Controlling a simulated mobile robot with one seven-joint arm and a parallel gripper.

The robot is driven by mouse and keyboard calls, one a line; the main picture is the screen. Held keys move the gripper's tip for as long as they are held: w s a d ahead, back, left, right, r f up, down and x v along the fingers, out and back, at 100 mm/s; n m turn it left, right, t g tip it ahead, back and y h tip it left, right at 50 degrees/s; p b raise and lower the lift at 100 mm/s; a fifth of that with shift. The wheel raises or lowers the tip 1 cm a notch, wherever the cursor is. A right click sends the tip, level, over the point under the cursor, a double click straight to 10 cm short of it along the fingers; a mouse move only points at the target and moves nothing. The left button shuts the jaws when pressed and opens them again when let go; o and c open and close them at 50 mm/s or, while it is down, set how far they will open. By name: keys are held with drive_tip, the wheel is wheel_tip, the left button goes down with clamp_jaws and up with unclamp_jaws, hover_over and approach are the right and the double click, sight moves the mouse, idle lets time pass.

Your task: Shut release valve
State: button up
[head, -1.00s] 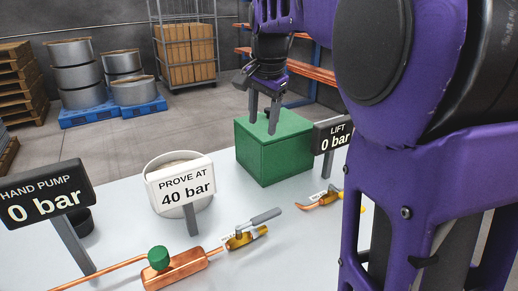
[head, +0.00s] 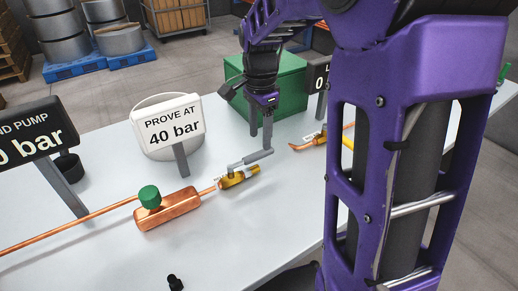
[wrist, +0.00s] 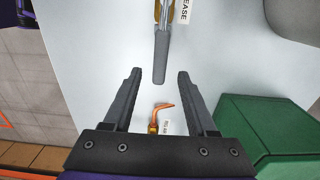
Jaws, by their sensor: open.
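The release valve (head: 238,178) is a small brass body on the white table with a grey lever (head: 252,158). The lever angles up to the right in the head view, close to the line of the valve body. The wrist view shows the lever (wrist: 162,55) running down from the top edge, beside a partly cut "...EASE" label (wrist: 186,10). My gripper (head: 261,141) is open and points down by the lever's free end. In the wrist view my fingertips (wrist: 158,74) lie either side of that end, with gaps; whether they are at its height I cannot tell.
A green box (head: 285,85) stands close behind my gripper. A second copper-and-brass fitting (head: 312,141) lies to the right. A copper block (head: 168,208) with a green knob (head: 149,197) lies left. Signs read "PROVE AT 40 bar" (head: 168,120) and "0 bar" (head: 28,135).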

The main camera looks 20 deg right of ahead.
sight(260, 152)
drive_tip(key=shift+f+b, duration=0.35)
drive_tip(key=shift+f, duration=2)
clamp_jaws()
